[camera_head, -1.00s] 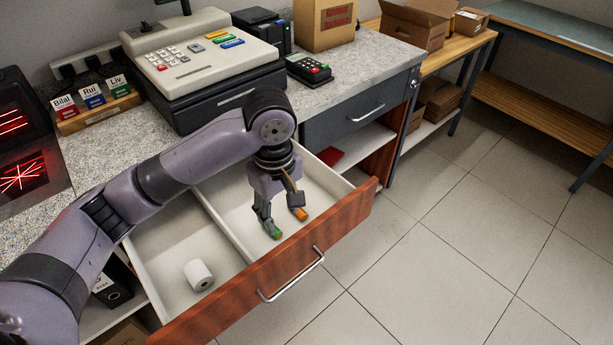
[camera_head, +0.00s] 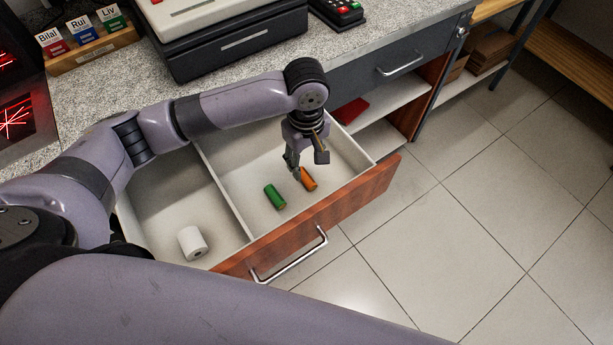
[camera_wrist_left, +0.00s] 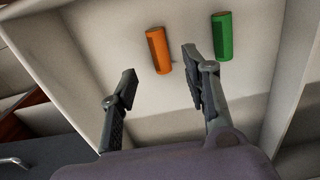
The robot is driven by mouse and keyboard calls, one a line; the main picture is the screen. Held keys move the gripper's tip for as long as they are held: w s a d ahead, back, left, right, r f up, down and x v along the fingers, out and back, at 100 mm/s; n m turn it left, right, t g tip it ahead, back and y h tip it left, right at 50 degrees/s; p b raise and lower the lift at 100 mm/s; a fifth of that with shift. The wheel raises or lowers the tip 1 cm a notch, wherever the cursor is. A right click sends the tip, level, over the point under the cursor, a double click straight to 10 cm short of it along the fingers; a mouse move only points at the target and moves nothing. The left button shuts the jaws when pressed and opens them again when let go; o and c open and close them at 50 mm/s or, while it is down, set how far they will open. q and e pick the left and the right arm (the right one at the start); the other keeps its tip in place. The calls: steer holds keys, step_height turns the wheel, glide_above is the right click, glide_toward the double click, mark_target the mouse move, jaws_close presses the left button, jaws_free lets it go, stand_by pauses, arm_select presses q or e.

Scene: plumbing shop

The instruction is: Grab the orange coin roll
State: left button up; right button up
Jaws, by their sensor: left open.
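The orange coin roll (camera_head: 308,178) lies on the floor of the open drawer's right compartment. The green coin roll (camera_head: 274,197) lies to its left. My left gripper (camera_head: 300,172) hangs over this compartment, fingers pointing down, just beside the orange roll in the head view. In the left wrist view the gripper (camera_wrist_left: 158,85) is open and empty. There the orange roll (camera_wrist_left: 158,50) lies ahead of the gap between the fingers, and the green roll (camera_wrist_left: 222,37) lies beyond the right finger. I cannot tell whether a finger touches the orange roll.
The drawer front (camera_head: 340,215) with its metal handle (camera_head: 290,256) and a white divider (camera_head: 222,195) bound the compartment. A white paper roll (camera_head: 192,243) sits in the left compartment. The counter (camera_head: 230,100) with the cash register (camera_head: 225,40) stands behind the drawer.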

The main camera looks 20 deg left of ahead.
mark_target(306, 176)
arm_select(q)
steer(key=shift+f, duration=0.7)
step_height(306, 176, down, 5)
steer(key=shift+f, duration=0.1)
steer(key=shift+c, duration=0.5)
arm_select(e)
steer(key=shift+w, duration=0.15)
arm_select(q)
steer(key=c, duration=0.3)
jaws_close()
arm_select(e)
steer(key=shift+w+d, duration=0.1)
steer(key=shift+w, duration=0.15)
